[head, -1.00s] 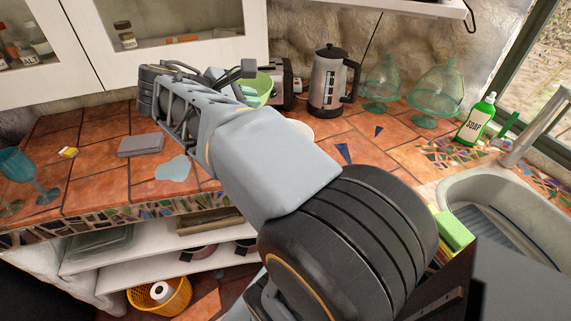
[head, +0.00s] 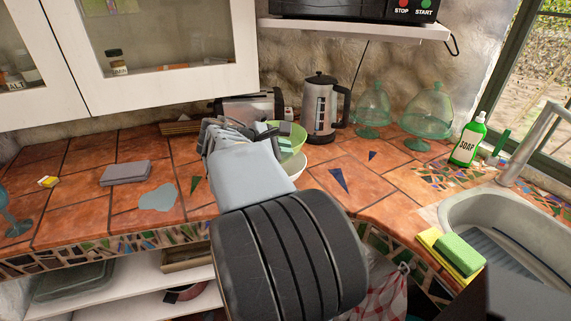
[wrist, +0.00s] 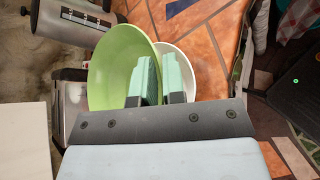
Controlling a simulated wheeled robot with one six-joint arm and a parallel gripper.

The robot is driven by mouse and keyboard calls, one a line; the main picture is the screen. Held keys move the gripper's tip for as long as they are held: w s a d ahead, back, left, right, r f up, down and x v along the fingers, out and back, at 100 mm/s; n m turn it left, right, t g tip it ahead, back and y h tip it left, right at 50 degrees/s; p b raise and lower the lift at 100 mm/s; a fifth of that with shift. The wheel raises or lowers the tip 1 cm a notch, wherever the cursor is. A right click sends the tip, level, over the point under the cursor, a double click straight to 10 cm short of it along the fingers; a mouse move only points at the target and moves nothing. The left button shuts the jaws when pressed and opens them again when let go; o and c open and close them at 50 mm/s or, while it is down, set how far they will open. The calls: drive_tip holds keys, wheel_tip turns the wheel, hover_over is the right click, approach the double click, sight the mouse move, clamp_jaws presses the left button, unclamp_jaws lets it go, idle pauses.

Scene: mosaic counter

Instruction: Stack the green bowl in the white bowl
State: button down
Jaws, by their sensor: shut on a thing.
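The green bowl (head: 292,138) is held tilted by its rim in my gripper (head: 268,132), above the counter. In the wrist view the green bowl (wrist: 112,62) lies at the left of the fingers, and my gripper (wrist: 158,75) is shut on its wall. The white bowl (head: 296,168) stands on the tiled counter below the green bowl, partly hidden by my arm. In the wrist view the white bowl (wrist: 184,70) shows behind the fingers and is partly covered by the green bowl. I cannot tell whether the two bowls touch.
A kettle (head: 322,108) and a toaster (head: 252,107) stand behind the bowls. Two glass domed stands (head: 428,115), a soap bottle (head: 468,140) and the sink (head: 500,215) are at the right. A grey cloth (head: 125,172) lies at the left.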

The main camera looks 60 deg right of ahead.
drive_tip(key=shift+w+d+f, duration=0.15)
drive_tip(key=shift+d+f, duration=0.3)
drive_tip(key=shift+f, duration=0.15)
drive_tip(key=shift+w+d+f, duration=0.15)
drive_tip(key=shift+d+f, duration=0.25)
drive_tip(key=shift+f, duration=0.15)
drive_tip(key=shift+d+f+b, duration=0.1)
drive_tip(key=shift+f+b, duration=0.25)
drive_tip(key=shift+f, duration=1.15)
drive_tip(key=shift+f, duration=0.15)
